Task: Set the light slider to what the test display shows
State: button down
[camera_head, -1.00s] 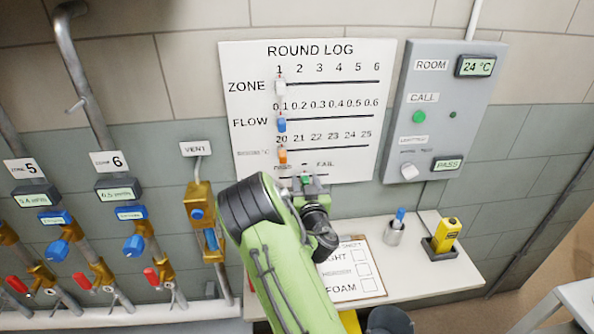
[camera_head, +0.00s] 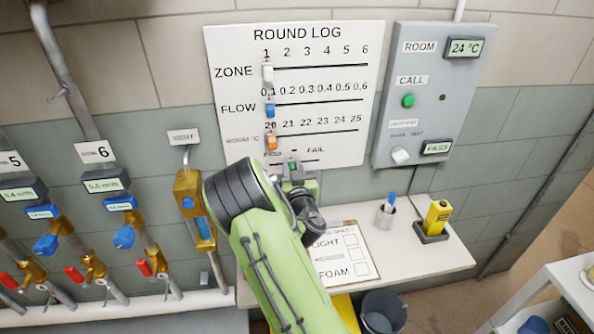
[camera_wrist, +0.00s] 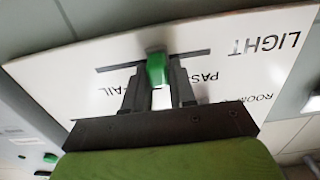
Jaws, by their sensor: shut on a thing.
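The light slider is a green knob (camera_wrist: 157,69) on the lowest slot of the white round log board (camera_head: 340,100). In the wrist view it sits near mid-slot, between the upside-down PASS and FAIL words. My gripper (camera_wrist: 157,80) is shut on it, a finger on each side. In the head view my gripper (camera_head: 292,172) is at the board's lower edge, and the arm hides the row's left part; FAIL shows to the right. The test display (camera_head: 436,147), low on the grey panel at right, reads PASS.
Above are the white zone (camera_head: 267,73), blue flow (camera_head: 270,110) and orange room (camera_head: 271,143) sliders, all at the left ends. A shelf (camera_head: 435,262) below holds a clipboard (camera_head: 345,268), a cup (camera_head: 385,216) and a yellow device (camera_head: 437,217). Pipes and valves are at left.

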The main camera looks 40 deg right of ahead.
aim_at(271, 163)
jog(key=a+b, duration=0.1)
jog(key=w+a+b, duration=0.1)
jog(key=a, duration=0.1)
jog(key=w+a+b, duration=0.1)
jog(key=shift+a+f, duration=0.15)
jog(key=shift+w+a, duration=0.15)
jog(key=shift+a, duration=0.05)
jog(key=c, duration=1)
grip_release()
jog(key=shift+a, duration=0.15)
